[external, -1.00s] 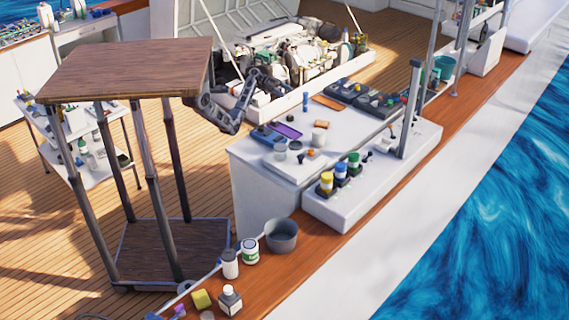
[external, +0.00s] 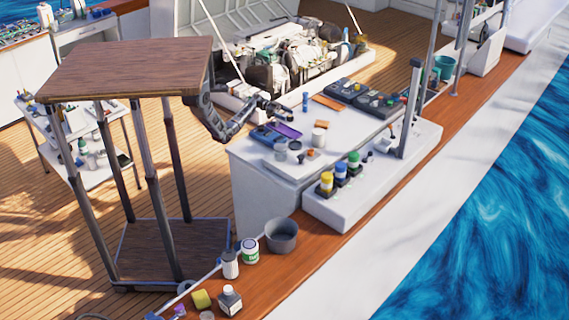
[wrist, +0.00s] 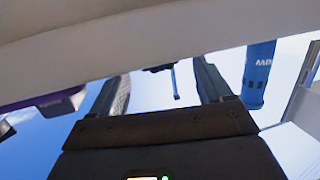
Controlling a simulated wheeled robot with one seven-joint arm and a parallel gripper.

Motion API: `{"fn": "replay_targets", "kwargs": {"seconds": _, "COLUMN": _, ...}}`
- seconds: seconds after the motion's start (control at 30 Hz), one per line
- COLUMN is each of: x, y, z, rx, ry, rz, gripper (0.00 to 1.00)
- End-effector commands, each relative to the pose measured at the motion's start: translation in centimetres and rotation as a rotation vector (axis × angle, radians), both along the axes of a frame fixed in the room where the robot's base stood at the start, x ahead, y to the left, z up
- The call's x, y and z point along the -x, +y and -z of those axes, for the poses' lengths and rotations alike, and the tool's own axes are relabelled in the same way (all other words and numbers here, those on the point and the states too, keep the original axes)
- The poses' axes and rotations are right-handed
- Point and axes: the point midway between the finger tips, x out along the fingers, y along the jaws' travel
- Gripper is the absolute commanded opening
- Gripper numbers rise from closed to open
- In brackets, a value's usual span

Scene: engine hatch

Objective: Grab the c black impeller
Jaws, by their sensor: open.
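My gripper (external: 284,113) is over the back left part of the white counter (external: 262,170), close to the purple tray (external: 287,130). In the wrist view my gripper (wrist: 162,74) has its two dark fingers spread apart. A small dark thing shows past the fingertips in the wrist view, partly cut off by a pale band; I cannot tell if it is the black impeller. In the external view small dark pieces lie on the counter near a clear cup, too small to identify as the impeller. I see nothing held.
A blue cylinder (wrist: 259,75) stands right of the fingers in the wrist view. A white cup (external: 319,136), an orange board (external: 328,102) and black bins (external: 365,97) share the counter. The open engine hatch lies behind. A wooden-topped stand (external: 125,68) is at left.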

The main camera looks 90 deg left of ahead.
Motion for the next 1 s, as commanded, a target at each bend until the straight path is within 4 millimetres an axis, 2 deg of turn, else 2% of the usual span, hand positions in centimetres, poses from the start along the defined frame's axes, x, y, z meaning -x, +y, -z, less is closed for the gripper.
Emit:
{"fn": "replay_targets", "kwargs": {"seconds": 0.2, "x": -2.4, "y": -1.6, "z": 0.5, "rx": 0.001, "ry": 0.001, "rz": 0.003, "gripper": 0.79}}
{"fn": "replay_targets", "kwargs": {"seconds": 0.5, "x": -2.8, "y": -1.9, "z": 0.7, "rx": 0.001, "ry": 0.001, "rz": 0.001, "gripper": 0.79}}
{"fn": "replay_targets", "kwargs": {"seconds": 1.0, "x": -2.8, "y": -1.9, "z": 0.7, "rx": 0.001, "ry": 0.001, "rz": 0.001, "gripper": 0.32}}
